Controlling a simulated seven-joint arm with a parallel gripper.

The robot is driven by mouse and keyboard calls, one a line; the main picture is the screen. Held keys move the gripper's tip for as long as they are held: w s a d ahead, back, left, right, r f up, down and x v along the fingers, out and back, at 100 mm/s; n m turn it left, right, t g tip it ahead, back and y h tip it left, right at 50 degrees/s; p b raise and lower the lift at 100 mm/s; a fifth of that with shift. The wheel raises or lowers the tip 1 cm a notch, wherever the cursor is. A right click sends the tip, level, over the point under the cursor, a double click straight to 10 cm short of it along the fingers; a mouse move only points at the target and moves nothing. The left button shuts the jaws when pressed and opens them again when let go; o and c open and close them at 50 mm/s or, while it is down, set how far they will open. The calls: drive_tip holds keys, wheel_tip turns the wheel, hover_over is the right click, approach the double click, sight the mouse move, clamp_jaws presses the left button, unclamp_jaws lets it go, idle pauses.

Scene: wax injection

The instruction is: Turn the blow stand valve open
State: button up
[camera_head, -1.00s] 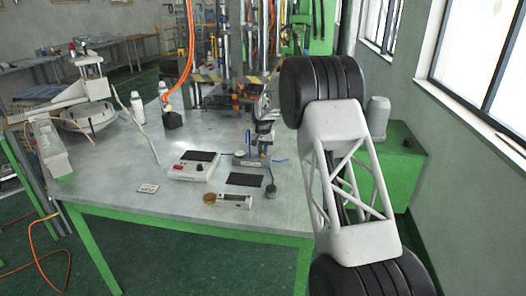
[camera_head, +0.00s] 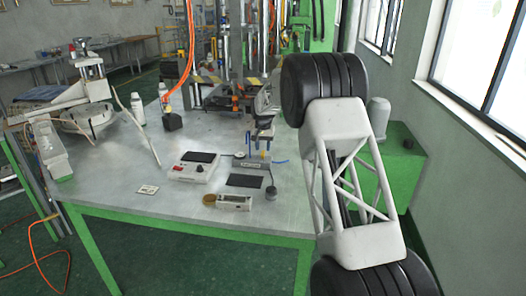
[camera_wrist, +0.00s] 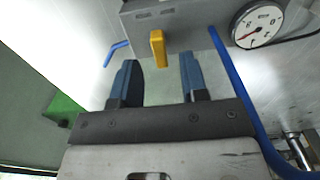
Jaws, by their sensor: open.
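The blow stand (camera_wrist: 188,28) is a grey block at the top of the wrist view, and it shows in the head view (camera_head: 243,162) on the metal table. Its yellow valve handle (camera_wrist: 157,48) points toward my gripper (camera_wrist: 160,76). The two blue fingers are apart, one on each side of the handle's line. The handle's tip lies about level with the fingertips in the picture, with visible gaps on both sides. I cannot tell the depth between them. A round white gauge (camera_wrist: 257,27) sits on the right of the stand.
A blue hose (camera_wrist: 234,80) runs down the right side of the wrist view, close to my gripper. A white box with a red knob (camera_head: 194,168) and a dark pad (camera_head: 246,181) lie nearby on the table (camera_head: 120,190). The front left of the table is mostly clear.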

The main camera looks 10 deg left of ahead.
sight(263, 152)
drive_tip(key=shift+r, duration=2.5)
drive_tip(key=s+d+r, duration=0.7)
drive_tip(key=s+d, duration=0.1)
drive_tip(key=s, duration=0.2)
drive_tip(key=s+d+r+t, duration=0.1)
drive_tip(key=s+d+r, duration=0.65)
drive_tip(key=s, duration=0.25)
drive_tip(key=s+d+r, duration=0.6)
drive_tip(key=s+d, duration=0.3)
drive_tip(key=s, duration=0.2)
drive_tip(key=s+d+t, duration=0.1)
drive_tip(key=s+d, duration=0.3)
drive_tip(key=s, duration=0.5)
drive_tip(key=s+d, duration=0.4)
drive_tip(key=s, duration=0.6)
drive_tip(key=s+d+f, duration=0.2)
drive_tip(key=s+f, duration=0.1)
drive_tip(key=s, duration=0.8)
drive_tip(key=s+d+f, duration=0.3)
drive_tip(key=s+f, duration=0.1)
drive_tip(key=s, duration=0.6)
drive_tip(key=shift+s+f+t, duration=0.2)
drive_tip(key=shift+s+t, duration=0.1)
drive_tip(key=shift+s, duration=0.05)
